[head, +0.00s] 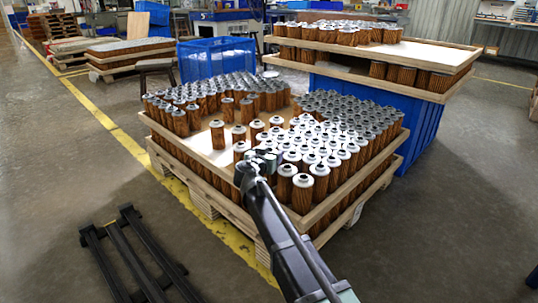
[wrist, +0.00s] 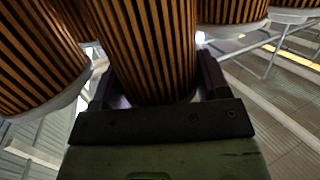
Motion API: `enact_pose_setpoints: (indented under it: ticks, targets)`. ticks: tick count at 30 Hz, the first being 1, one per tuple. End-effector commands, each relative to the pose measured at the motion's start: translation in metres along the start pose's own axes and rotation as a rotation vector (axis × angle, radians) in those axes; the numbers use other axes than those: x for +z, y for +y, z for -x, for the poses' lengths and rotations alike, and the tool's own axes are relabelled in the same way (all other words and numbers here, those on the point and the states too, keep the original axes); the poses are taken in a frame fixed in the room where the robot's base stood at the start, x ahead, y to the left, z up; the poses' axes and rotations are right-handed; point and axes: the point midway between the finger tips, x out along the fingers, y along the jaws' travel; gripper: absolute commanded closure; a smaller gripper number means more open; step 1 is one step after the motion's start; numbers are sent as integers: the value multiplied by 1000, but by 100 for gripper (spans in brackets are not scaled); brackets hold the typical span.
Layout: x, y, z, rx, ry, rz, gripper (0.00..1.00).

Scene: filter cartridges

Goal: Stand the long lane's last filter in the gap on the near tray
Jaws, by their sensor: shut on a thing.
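The near tray (head: 210,196) is a wooden-rimmed tray on a pallet, packed with brown pleated filters with grey or white tops. A bare strip of pale board (head: 203,146) shows at its left middle, with a few filters (head: 217,134) standing apart along it. My gripper (head: 262,158) is over the tray's near left part, among the white-topped filters. In the wrist view my gripper (wrist: 155,90) is shut on a striped filter (wrist: 148,45), one finger on each side. The head view does not show clearly which filter is held; the arm hides part of the near rim.
Other filters stand close on both sides of the held one, at left (wrist: 35,55) and right (wrist: 232,10) in the wrist view. A second tray (head: 345,64) rests on a blue bin (head: 420,120) behind. A dark metal frame (head: 130,255) lies on the floor at left.

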Motion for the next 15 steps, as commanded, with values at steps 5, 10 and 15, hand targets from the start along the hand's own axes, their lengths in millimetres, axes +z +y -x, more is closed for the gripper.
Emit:
enact_pose_setpoints:
  ticks: [5,10,15]
  targets:
    - [7,0,-1,0,0,0,70]
    - [8,0,-1,0,0,0,22]
    - [8,0,-1,-1,0,0,2]
